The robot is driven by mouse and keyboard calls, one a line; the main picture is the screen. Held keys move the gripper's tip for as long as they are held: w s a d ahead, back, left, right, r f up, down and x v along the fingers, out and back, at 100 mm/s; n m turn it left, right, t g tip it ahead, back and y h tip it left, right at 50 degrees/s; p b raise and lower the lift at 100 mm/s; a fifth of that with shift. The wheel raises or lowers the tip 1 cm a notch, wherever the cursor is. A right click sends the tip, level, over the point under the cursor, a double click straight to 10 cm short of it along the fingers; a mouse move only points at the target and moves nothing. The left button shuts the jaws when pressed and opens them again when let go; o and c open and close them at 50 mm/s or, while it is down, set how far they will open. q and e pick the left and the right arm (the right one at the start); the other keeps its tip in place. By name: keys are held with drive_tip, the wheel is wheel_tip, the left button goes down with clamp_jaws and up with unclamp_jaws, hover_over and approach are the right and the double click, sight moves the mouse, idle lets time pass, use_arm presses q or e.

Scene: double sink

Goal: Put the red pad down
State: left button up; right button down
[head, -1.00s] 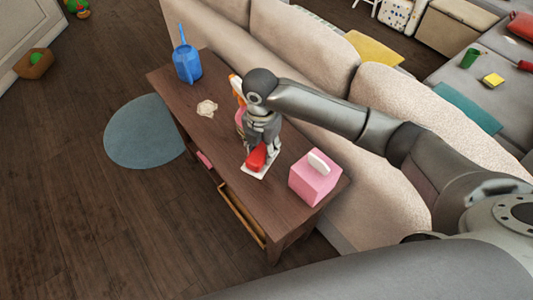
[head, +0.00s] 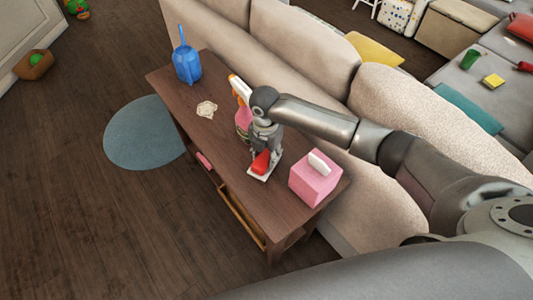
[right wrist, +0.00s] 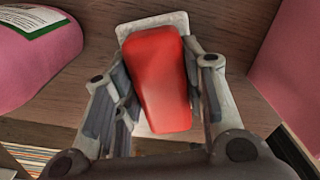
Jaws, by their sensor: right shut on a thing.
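The red pad (head: 261,162) is between the fingers of my right gripper (head: 265,150), over the console table (head: 221,130). In the right wrist view the pad (right wrist: 160,80) is a tapered red block, with the right gripper's fingers (right wrist: 161,72) on both its sides. A flat white piece (right wrist: 150,22) shows under it and past its far end. It also shows around the pad in the head view (head: 258,178). I cannot tell whether it is a separate thing or part of the pad. My left gripper is not in view.
A pink tissue box (head: 316,180) stands right of the gripper. A pink spray bottle with an orange and white top (head: 240,90) stands close behind it. A beige crumpled item (head: 207,109) and a blue container (head: 187,65) are farther left. The sofa (head: 300,55) backs the table.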

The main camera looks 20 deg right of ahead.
sight(266, 153)
drive_tip(key=c, duration=0.9)
unclamp_jaws()
drive_tip(key=shift+f, duration=0.15)
wheel_tip(266, 153, up, 12)
drive_tip(key=shift+r+p, duration=0.2)
drive_tip(key=shift+p, duration=0.1)
drive_tip(key=shift+a+f, duration=0.1)
